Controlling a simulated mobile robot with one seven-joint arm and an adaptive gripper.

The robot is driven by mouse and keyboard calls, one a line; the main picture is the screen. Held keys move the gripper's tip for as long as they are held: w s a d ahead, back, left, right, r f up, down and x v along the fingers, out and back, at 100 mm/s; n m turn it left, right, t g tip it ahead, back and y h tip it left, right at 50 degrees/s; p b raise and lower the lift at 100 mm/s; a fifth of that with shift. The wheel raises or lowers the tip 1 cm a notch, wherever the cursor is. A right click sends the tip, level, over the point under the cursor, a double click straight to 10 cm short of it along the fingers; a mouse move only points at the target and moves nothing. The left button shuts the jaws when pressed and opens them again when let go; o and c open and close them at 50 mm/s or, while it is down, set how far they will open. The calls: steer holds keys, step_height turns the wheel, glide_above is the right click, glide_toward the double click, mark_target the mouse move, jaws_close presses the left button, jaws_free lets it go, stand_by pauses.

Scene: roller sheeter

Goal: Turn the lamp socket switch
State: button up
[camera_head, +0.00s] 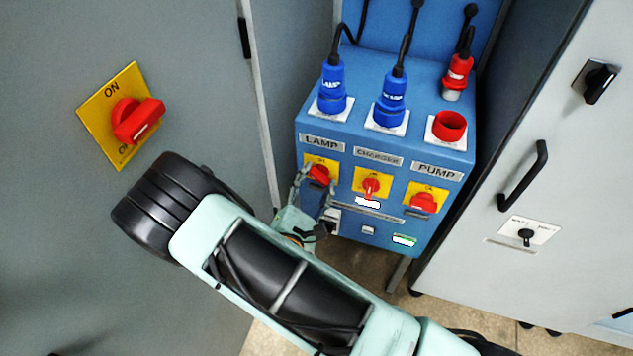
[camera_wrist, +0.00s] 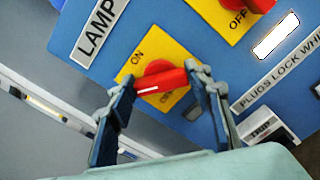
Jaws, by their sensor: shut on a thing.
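The lamp socket switch is a red knob (camera_head: 319,173) on a yellow plate under the LAMP label (camera_head: 321,143), on the blue socket box (camera_head: 388,235). In the wrist view the red knob (camera_wrist: 162,82) lies across the picture, with a white mark near its left end. ON shows above it on the yellow plate (camera_wrist: 138,58); the lettering below is partly covered. My gripper (camera_wrist: 160,86) has one finger at each end of the knob and is shut on it. In the head view my gripper (camera_head: 316,184) reaches the plate from below.
Charger switch (camera_head: 370,187) and pump switch (camera_head: 424,203) sit to the right. Blue plugs (camera_head: 332,85) (camera_head: 392,97) stand in two sockets; a red plug (camera_head: 458,72) is beside the open red socket (camera_head: 450,126). Grey cabinets (camera_head: 200,60) (camera_head: 520,130) flank the box closely.

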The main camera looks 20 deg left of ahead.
steer(key=m+b, duration=0.1)
steer(key=m, duration=0.1)
steer(key=m+b, duration=0.1)
steer(key=m, duration=0.1)
steer(key=m+b, duration=0.2)
steer(key=shift+d+f, duration=0.1)
steer(key=shift+f, duration=0.2)
steer(key=m+b, duration=0.3)
steer(key=m, duration=0.1)
steer(key=shift+r+m, duration=0.1)
steer(key=shift+m, duration=0.4)
steer(key=o, duration=1.2)
steer(key=shift+c, duration=0.2)
steer(key=shift+s, duration=0.1)
steer(key=s+a, duration=0.1)
steer(key=s, duration=1)
steer(key=shift+s, duration=0.4)
